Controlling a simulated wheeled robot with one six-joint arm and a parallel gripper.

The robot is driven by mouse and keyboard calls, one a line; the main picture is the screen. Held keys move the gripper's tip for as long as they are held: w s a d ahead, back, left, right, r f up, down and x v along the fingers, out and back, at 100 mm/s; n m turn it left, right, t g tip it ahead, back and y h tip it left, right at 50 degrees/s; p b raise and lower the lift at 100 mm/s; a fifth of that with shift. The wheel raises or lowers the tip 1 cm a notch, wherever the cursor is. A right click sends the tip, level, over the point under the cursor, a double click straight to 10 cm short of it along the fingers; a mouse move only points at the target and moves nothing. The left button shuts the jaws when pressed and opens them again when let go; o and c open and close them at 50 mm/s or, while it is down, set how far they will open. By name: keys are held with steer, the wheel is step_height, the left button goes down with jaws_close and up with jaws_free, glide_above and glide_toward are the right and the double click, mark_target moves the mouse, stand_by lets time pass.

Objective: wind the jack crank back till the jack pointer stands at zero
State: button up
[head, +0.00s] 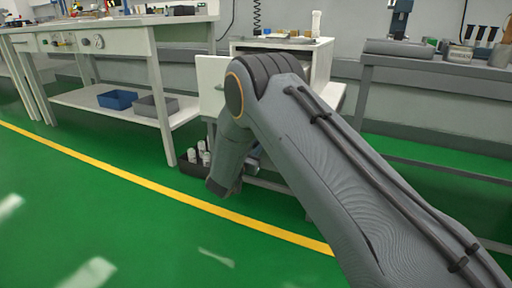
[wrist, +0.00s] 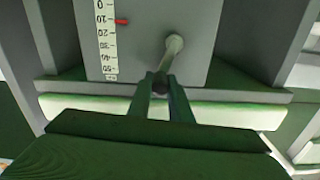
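In the wrist view, a grey jack panel (wrist: 205,60) carries a white scale strip (wrist: 107,45), with 0 at the top and 50 near the bottom. The red jack pointer (wrist: 122,21) stands at about 10. The jack crank (wrist: 173,44) is a pale grey rod with a rounded end, slanting down to a dark end low on the panel. My gripper (wrist: 160,80) has its two fingers apart, one on each side of that dark end. I cannot tell whether they touch it. In the head view the crank, scale and gripper fingertips are hidden behind my arm.
A white cabinet (head: 212,82) stands behind my arm. A dark crate with white bottles (head: 198,158) sits on the floor beside it. A workbench (head: 110,40) is at the left and a grey bench (head: 430,72) at the right. The green floor at the front left is clear.

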jaws_close()
steer(key=f+m+p, duration=0.3)
steer(key=m, duration=0.4)
steer(key=d+f+m+p, duration=0.1)
steer(key=f+m+p, duration=0.2)
steer(key=m, duration=0.4)
steer(key=s+d+f+m+p, duration=0.1)
steer(key=f+m+p, duration=0.1)
steer(key=m, duration=0.5)
steer(key=shift+d+f+p, duration=0.2)
steer(key=shift+f+p, duration=0.2)
steer(key=shift+f, duration=0.1)
steer(key=shift+w+a+f+m, duration=0.1)
steer(key=shift+a+f+m, duration=0.2)
steer(key=shift+m, duration=0.7)
steer(key=shift+w+a+f+m, duration=0.1)
steer(key=shift+a+f+m, duration=0.2)
steer(key=shift+m, duration=0.7)
